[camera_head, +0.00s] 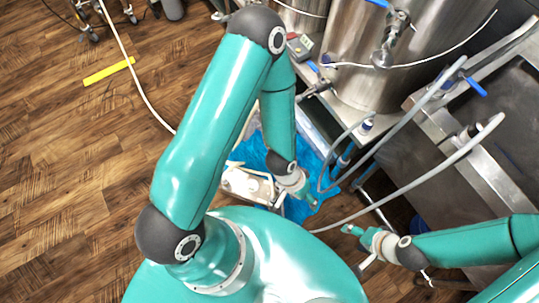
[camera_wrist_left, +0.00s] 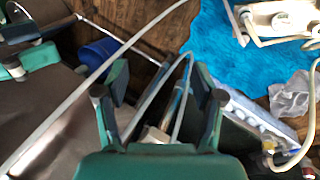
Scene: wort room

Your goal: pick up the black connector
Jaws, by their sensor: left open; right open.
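I cannot single out the black connector with certainty in either view. My left gripper (camera_head: 303,197) hangs over the edge of the blue cloth (camera_head: 257,150), below the steel vessels. In the left wrist view, the left gripper's two fingers (camera_wrist_left: 160,95) stand wide apart with nothing held between them. Hoses and metal tubes show beyond the gap, and what lies directly below is partly hidden by the gripper body. My right gripper (camera_head: 364,240) is low at the right, open and apart from the left one, beside a grey hose; nothing shows in it.
A white device (camera_head: 247,186) lies on the blue cloth near my left gripper. Steel vessels (camera_head: 372,60) stand at the back and a steel sink (camera_head: 425,150) at the right. Grey hoses (camera_head: 420,183) cross between my arms. Wooden floor (camera_head: 75,170) is open at the left.

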